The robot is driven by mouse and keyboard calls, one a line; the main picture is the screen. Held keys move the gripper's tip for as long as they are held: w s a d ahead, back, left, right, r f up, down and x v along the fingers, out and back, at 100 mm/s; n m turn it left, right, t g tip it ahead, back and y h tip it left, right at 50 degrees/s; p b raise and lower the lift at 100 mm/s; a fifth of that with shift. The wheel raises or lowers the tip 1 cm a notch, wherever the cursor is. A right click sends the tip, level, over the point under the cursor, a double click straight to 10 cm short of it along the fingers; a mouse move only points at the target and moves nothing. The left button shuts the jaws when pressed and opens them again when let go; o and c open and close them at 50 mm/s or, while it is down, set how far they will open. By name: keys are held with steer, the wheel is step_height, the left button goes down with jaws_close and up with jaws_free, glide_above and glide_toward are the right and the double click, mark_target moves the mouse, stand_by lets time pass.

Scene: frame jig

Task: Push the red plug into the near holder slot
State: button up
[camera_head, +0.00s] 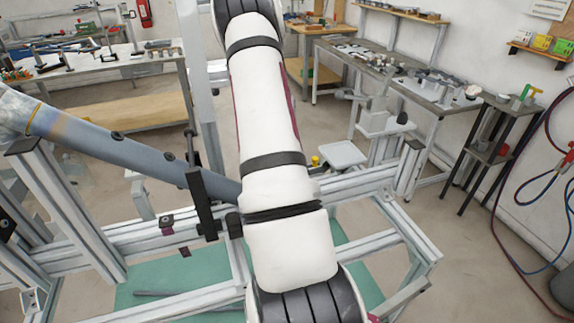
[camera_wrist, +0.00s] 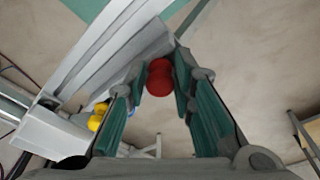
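The red plug (camera_wrist: 159,80) shows in the wrist view, upper middle, between the tips of my gripper (camera_wrist: 160,84). The teal-padded fingers stand close against it on both sides, and my gripper appears shut on it. The plug lies beside a grey aluminium bar; its far end is hidden, and I cannot tell whether it touches the bar. The near holder slot cannot be made out in either view. In the head view my arm hides my gripper and the plug.
A yellow knob-like part (camera_wrist: 97,117) is near the bar, left of my fingers. The aluminium frame (camera_head: 407,232) spans the head view around my arm, above a green mat (camera_head: 175,277). A grey tube (camera_head: 110,148) slants in from the left. Workbenches (camera_head: 440,97) stand behind.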

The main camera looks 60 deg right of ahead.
steer(key=shift+o, duration=0.9)
step_height(320, 180, up, 12)
steer(key=a, duration=0.2)
steer(key=shift+f, duration=0.1)
